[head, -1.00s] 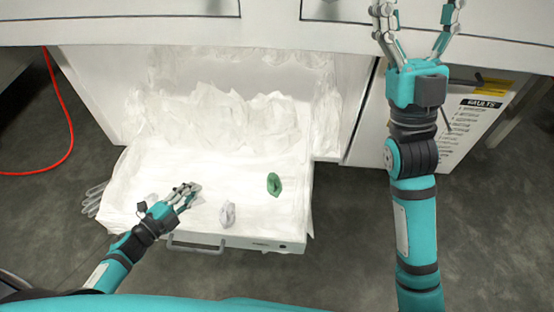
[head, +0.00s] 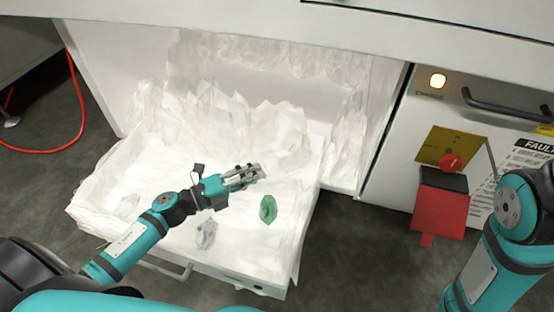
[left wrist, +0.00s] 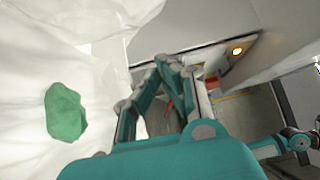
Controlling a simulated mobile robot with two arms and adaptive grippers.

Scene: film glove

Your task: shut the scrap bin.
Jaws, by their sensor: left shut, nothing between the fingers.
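The scrap bin (head: 268,279) is a pulled-out drawer lined with white plastic, standing open below the white cabinet in the head view. Its grey bar handle (head: 165,266) is on the front, partly behind my left arm. Inside lie a crumpled green glove (head: 268,209), also in the left wrist view (left wrist: 66,111), and pale crumpled pieces (head: 206,233). My left gripper (head: 258,172) is shut and empty, over the bin's inside, left of and beyond the green glove. It also shows in the left wrist view (left wrist: 172,68). My right gripper is out of view; only its arm shows at the right.
Right of the bin is a white cabinet front with a lit button (head: 438,81), a black handle (head: 505,105), a yellow plate and a red box (head: 440,205). A red cable (head: 80,110) lies on the floor at left.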

